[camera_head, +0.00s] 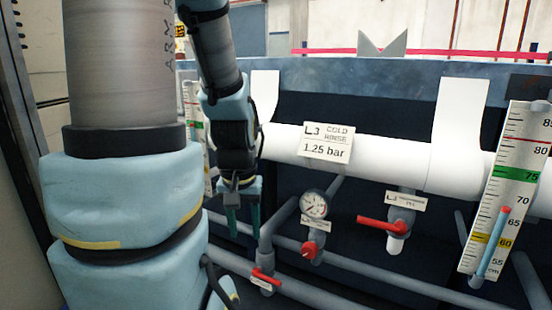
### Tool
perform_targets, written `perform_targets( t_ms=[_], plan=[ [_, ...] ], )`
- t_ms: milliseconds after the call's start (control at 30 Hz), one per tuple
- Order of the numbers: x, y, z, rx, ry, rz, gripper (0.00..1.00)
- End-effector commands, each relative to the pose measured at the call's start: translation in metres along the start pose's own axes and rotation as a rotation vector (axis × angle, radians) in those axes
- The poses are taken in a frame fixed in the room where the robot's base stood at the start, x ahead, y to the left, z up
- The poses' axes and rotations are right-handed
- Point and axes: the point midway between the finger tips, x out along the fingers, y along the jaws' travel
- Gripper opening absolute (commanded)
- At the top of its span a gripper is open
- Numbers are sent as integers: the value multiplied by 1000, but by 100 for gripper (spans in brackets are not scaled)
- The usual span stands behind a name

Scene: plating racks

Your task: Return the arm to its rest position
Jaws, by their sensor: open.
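My gripper (243,220) hangs down left of the middle of the head view, at the end of my arm. Its two green fingers are apart, with nothing visible between them. It is in front of the dark panel and close to the grey pipes, left of the pressure gauge (313,205). I cannot tell from this view how far the fingertips are from the pipes. My large blue-covered arm link fills the left side and hides what is behind it.
Red-handled valves (383,224) (265,276) sit on grey piping below. A level scale (510,185) stands at right. A tank rim (400,68) runs along the back.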

Motion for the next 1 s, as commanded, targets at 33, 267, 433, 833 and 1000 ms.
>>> perform_targets(
  t_ms=[33, 267, 433, 833, 1000],
  plan=[
    [-25, 0, -4, 1, 0, 0, 48],
    [-98, 0, -14, 1, -1, 0, 48],
    [-151, 1, -21, 2, -1, 0, 48],
    [-262, 1, -37, 2, -1, 0, 48],
    [-280, 1, -40, 2, -2, 0, 48]
  ],
)
